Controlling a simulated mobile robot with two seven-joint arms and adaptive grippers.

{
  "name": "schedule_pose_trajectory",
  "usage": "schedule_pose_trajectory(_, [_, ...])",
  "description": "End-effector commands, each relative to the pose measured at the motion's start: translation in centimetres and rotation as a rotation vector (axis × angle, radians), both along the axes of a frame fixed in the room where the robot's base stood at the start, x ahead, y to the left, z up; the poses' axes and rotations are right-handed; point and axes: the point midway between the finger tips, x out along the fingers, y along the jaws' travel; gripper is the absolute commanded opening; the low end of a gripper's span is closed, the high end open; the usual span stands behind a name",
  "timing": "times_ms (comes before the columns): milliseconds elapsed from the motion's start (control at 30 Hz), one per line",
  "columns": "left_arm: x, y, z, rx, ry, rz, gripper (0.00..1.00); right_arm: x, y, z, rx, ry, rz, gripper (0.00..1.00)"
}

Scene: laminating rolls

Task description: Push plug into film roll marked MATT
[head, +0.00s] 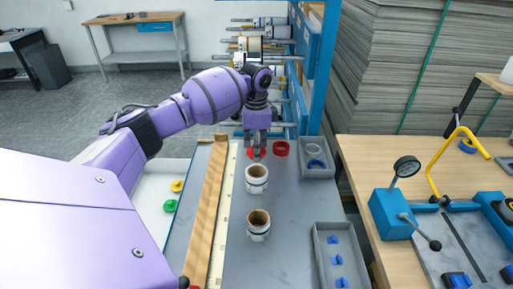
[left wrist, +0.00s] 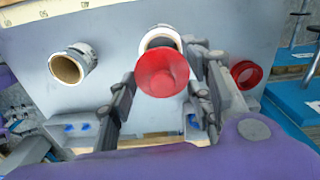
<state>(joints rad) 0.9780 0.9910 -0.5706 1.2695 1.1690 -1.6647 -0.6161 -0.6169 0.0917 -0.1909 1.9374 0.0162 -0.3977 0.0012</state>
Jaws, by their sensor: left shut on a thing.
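My left gripper (head: 257,143) is shut on a red plug (head: 257,154), holding it just beyond the farther film roll (head: 257,183) in the head view. In the left wrist view the red plug (left wrist: 163,75) sits between the fingers and partly covers the white rim of a film roll (left wrist: 158,34). The plug is apart from the roll in the head view. A nearer film roll (head: 258,231) stands upright with its brown core open; it also shows in the left wrist view (left wrist: 72,66). I cannot read MATT on either roll. My right gripper is not in view.
Another red plug (head: 281,148) lies right of my gripper, beside a grey bin (head: 331,172) holding a blue ring. A grey tray (head: 321,240) holds blue pieces. A wooden strip (head: 208,215) and a ruler run along the left. The grey tabletop between is clear.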

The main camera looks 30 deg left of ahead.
Motion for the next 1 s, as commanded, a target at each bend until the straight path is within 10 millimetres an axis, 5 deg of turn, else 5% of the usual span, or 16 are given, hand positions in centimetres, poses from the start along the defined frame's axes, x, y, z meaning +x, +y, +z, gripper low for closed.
schedule_pose_trajectory(1000, [0.0, 0.0, -3.0, 0.001, 0.002, -0.095, 0.27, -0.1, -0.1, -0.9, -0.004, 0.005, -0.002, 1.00])
